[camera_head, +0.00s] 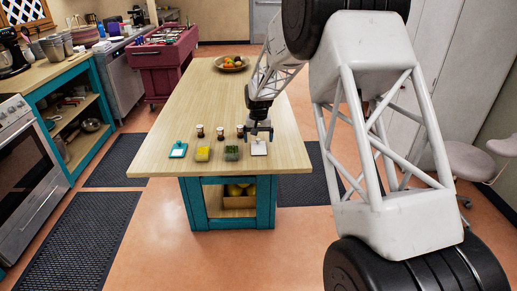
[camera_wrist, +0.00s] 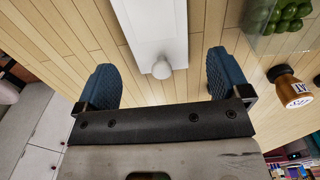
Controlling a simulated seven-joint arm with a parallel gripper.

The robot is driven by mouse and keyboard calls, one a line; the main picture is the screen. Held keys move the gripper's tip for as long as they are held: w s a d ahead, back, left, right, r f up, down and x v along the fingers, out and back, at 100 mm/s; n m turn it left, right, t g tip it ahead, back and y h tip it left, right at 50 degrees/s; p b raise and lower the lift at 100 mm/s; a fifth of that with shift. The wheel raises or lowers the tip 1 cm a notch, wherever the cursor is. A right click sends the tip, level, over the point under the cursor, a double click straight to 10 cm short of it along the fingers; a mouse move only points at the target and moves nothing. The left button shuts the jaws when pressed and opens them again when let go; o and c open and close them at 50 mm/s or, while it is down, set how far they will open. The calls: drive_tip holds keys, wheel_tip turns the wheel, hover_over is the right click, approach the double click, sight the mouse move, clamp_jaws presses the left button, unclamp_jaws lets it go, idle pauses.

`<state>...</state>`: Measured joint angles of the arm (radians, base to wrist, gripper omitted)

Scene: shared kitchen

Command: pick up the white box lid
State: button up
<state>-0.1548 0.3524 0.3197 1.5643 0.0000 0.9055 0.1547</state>
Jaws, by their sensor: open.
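The white box lid (camera_head: 258,149) lies on the wooden island near its front right edge. In the wrist view the white lid (camera_wrist: 150,25) is a flat plate with a round knob (camera_wrist: 162,69) at its near end. My gripper (camera_head: 260,133) is just above the lid. In the wrist view my gripper (camera_wrist: 163,75) is open, with its two blue fingers on either side of the knob. No contact shows. I cannot tell whether a box is under the lid.
A clear container of green items (camera_head: 231,152), one of yellow items (camera_head: 202,154) and a teal piece with a white knob (camera_head: 178,150) stand to the left. Several small brown jars (camera_head: 220,133) stand behind. A fruit bowl (camera_head: 231,64) is at the far end. The island (camera_head: 190,95) is bare between.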

drive_tip(key=shift+f, duration=1.2)
drive_tip(key=c, duration=1)
drive_tip(key=shift+r, duration=0.1)
drive_tip(key=shift+r, duration=0.7)
wheel_tip(320, 180, up, 2)
drive_tip(key=s+d+r, duration=0.1)
drive_tip(key=s+d, duration=0.1)
drive_tip(key=s, duration=1.4)
drive_tip(key=shift+d+r, duration=0.2)
drive_tip(key=shift+d, duration=0.05)
drive_tip(key=shift+w, duration=0.1)
